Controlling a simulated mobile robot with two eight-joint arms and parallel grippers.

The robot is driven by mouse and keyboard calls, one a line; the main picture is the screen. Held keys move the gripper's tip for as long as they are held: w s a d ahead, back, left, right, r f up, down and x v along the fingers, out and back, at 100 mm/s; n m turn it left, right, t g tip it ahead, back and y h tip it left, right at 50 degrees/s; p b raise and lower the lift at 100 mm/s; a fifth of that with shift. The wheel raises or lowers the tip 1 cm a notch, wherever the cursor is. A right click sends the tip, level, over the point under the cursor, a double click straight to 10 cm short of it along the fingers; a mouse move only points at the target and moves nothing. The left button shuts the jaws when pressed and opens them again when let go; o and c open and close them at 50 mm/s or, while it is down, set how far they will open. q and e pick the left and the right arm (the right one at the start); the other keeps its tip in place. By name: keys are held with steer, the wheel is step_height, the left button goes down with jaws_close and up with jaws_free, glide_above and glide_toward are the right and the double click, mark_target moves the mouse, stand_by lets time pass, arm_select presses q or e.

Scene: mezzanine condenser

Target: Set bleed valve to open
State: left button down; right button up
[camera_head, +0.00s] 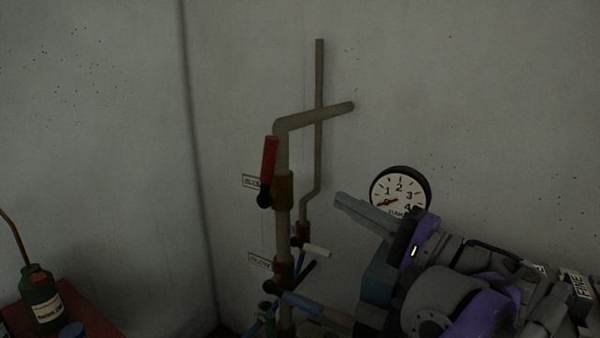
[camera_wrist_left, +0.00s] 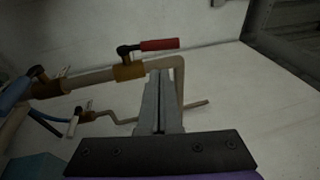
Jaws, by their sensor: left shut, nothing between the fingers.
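Several lever valves sit on the pipework in the corner; the labels are too small to read, so I cannot tell which is the bleed valve. The upper valve (camera_head: 282,190) has a red lever (camera_head: 270,158) pointing up along the pipe; the red lever also shows in the wrist view (camera_wrist_left: 160,44). A white lever (camera_head: 316,250) sits lower, on the thin pipe's valve. A blue lever (camera_head: 296,300) sticks out to the right at the bottom. My left gripper (camera_head: 340,200) is shut and empty, right of the pipes; its fingertips (camera_wrist_left: 160,74) appear below the red-lever valve in the wrist view. My right gripper is not in view.
A round dial gauge (camera_head: 400,190) is on the wall behind my left gripper. A thin pipe (camera_head: 319,120) runs up the wall. A dark green oil can (camera_head: 40,298) stands on a red surface (camera_head: 95,318) at lower left. The wall area above is clear.

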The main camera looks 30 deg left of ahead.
mark_target(274, 159)
arm_select(q)
steer(key=x, duration=1.4)
steer(key=shift+s+r, duration=0.1)
steer(key=shift+r, duration=0.1)
steer(key=shift+a+r+p, duration=0.45)
steer(key=shift+p, duration=0.45)
steer(key=shift+a+h+p, duration=0.15)
steer(key=shift+h+p, duration=0.15)
steer(key=shift+a+f, duration=0.1)
steer(key=shift+f, duration=0.05)
